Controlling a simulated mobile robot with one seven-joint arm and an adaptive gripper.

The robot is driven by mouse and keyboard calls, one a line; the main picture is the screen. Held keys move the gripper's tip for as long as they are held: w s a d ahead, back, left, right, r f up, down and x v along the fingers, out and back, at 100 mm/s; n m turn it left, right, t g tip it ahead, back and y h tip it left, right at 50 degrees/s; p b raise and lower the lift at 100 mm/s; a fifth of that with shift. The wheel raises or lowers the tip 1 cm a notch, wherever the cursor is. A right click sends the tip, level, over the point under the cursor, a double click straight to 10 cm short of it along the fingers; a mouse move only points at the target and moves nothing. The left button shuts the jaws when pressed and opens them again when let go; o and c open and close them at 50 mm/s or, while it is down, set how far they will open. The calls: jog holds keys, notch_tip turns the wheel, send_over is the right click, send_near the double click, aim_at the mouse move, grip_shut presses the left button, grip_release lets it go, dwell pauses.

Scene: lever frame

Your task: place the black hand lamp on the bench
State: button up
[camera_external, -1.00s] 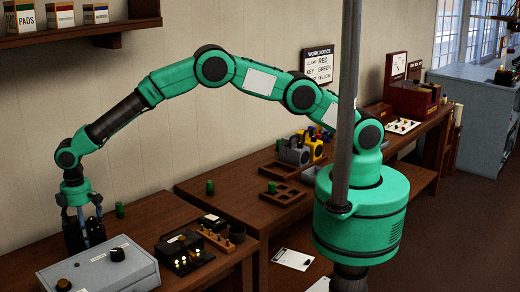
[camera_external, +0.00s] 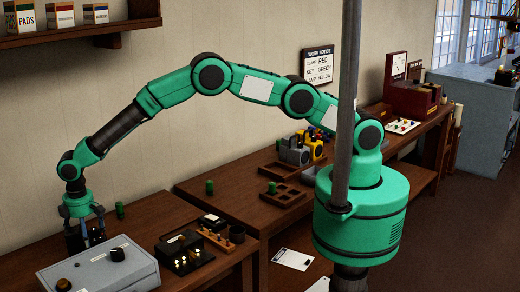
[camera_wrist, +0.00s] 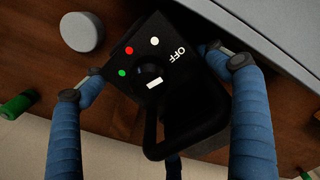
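The black hand lamp (camera_wrist: 175,80) shows in the wrist view as a dark box marked OFF, with red, green and white dots and a black loop handle. In the external view my gripper (camera_external: 85,240) points down at the brown bench (camera_external: 150,225), behind a grey box. A dark shape between the fingers there is partly hidden. Whether the lamp's underside touches the bench is hidden.
The grey control box (camera_external: 98,268) stands close in front of my gripper; its edge shows in the wrist view (camera_wrist: 270,35). A green cylinder (camera_external: 120,209) stands just right of the gripper. Black devices (camera_external: 183,252) and a wooden peg block (camera_external: 216,241) stand further right.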

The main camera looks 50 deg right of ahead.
aim_at(89, 234)
jog(key=shift+o, duration=1.3)
notch_tip(89, 234, up, 12)
jog(key=shift+r, duration=0.15)
jog(key=shift+d+r+y+b, duration=0.1)
jog(key=shift+d+y+b, duration=0.15)
jog(key=shift+b, duration=0.55)
jog(key=shift+s+d+r+y+b, duration=0.2)
jog(key=shift+y+b, duration=0.15)
jog(key=shift+b, duration=0.55)
jog(key=d+y+b, duration=0.1)
jog(key=b, duration=0.1)
jog(key=s+d+r+t+y+b, duration=0.1)
jog(key=b, duration=0.2)
jog(key=d+r+y+b, duration=0.1)
jog(key=d+b, duration=0.1)
jog(key=b, duration=0.1)
jog(key=shift+s+t, duration=0.2)
jog(key=shift+t, duration=0.2)
